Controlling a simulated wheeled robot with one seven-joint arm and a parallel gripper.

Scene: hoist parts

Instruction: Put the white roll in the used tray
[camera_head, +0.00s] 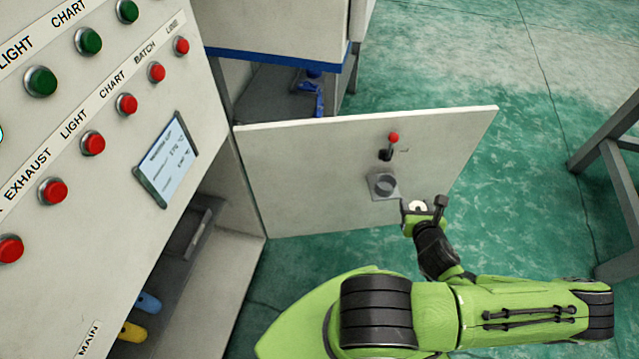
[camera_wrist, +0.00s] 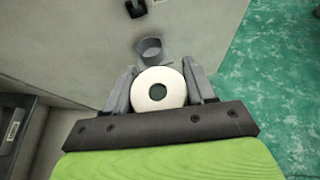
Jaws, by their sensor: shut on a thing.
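My gripper (camera_head: 424,206) is in front of the open cabinet door in the head view. It is shut on the white roll (camera_head: 418,206), and only a small part of the roll shows there. In the wrist view the white roll (camera_wrist: 158,90) is a ring with a dark centre hole, held between the two grey fingers of my gripper (camera_wrist: 160,88). A grey round holder (camera_head: 383,185) on the door is just left of and above the roll; it also shows in the wrist view (camera_wrist: 151,50). I cannot make out a tray labelled used.
The white door (camera_head: 320,165) stands open from the control cabinet (camera_head: 90,190), with a red-knobbed lever (camera_head: 392,140) above the holder. Blue and yellow handles (camera_head: 133,331) lie in the cabinet's lower opening. A grey metal frame (camera_head: 600,160) stands right; green floor between is clear.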

